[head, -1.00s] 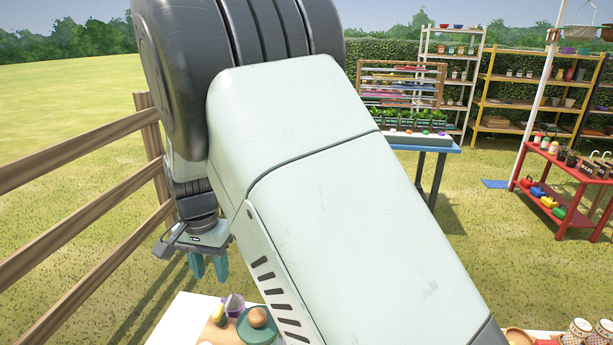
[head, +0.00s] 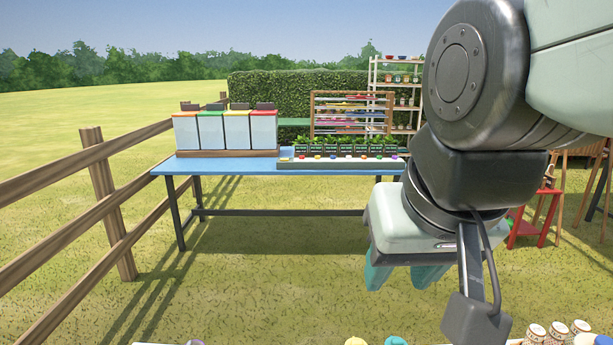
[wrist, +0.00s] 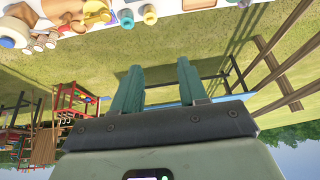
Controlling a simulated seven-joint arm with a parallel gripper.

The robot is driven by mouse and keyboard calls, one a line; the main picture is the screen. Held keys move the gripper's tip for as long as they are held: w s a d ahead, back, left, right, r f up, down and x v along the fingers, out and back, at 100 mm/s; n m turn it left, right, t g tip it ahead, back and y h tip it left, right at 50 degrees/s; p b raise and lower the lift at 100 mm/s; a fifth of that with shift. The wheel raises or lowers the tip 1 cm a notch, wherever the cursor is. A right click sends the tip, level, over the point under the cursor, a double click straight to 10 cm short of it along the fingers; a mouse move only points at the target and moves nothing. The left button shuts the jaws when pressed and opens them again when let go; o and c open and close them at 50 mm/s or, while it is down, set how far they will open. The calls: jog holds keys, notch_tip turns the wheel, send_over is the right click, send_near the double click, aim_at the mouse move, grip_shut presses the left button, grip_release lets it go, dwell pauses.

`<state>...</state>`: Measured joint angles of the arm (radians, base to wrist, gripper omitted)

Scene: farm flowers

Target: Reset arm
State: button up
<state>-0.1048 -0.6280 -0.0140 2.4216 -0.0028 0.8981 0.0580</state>
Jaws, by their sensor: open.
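My gripper (head: 405,272) hangs at the right of the head view, in the air above the grass, with its teal fingers pointing down. In the wrist view its two teal fingers (wrist: 160,88) stand apart with nothing between them. The wrist picture is upside down, with sky at the bottom corner. My arm covers the right side of the head view and hides part of what stands behind it.
A blue table (head: 235,165) stands ahead with colored-lid bins (head: 225,130) and a tray of potted plants (head: 340,160). A wooden fence (head: 100,195) runs along the left. A near table with several items (wrist: 120,12) shows at the wrist view's top. Open grass (head: 270,270) lies between.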

jog(key=s, duration=0.1)
jog(key=d, duration=0.1)
jog(key=s, duration=0.1)
jog(key=shift+s+d+f+h, duration=0.3)
jog(key=shift+s, duration=0.05)
